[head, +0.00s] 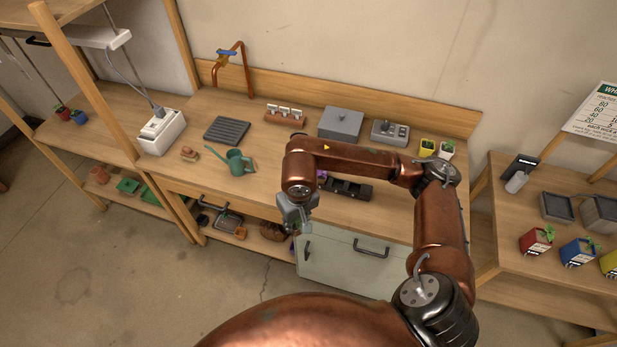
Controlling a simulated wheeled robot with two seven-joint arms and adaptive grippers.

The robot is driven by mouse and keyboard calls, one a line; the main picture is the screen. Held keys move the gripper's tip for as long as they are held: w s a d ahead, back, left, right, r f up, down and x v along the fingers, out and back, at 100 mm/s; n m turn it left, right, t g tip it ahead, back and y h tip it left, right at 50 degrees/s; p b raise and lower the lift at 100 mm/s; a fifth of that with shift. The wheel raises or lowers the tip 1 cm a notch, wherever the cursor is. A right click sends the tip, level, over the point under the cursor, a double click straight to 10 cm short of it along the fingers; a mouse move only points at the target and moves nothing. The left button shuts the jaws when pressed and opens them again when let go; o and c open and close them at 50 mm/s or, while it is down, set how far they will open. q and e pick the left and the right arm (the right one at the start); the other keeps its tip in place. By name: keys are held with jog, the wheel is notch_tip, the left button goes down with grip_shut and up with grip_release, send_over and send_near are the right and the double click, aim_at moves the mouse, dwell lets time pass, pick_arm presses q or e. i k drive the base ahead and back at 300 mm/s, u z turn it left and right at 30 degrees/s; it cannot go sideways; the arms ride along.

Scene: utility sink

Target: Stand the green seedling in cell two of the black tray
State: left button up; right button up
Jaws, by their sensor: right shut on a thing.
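The black tray (351,189) lies on the bench near its front edge, partly hidden behind my right arm. A purple plant (322,176) shows at its left end. I cannot make out which cell is which. My right gripper (296,226) hangs in front of the bench edge, left of the tray and apart from it. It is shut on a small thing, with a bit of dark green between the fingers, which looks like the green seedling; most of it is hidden. My left gripper is not in view.
A green watering can (238,162), a slatted drain (227,130), a grey box (341,123) and a grey control unit (390,133) stand on the bench. Yellow and white pots (427,148) stand at its right.

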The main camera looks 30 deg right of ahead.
aim_at(337, 187)
jog(key=u, duration=0.1)
jog(key=i, duration=0.7)
jog(key=z, duration=0.7)
jog(key=i, duration=0.6)
jog(key=z, duration=0.55)
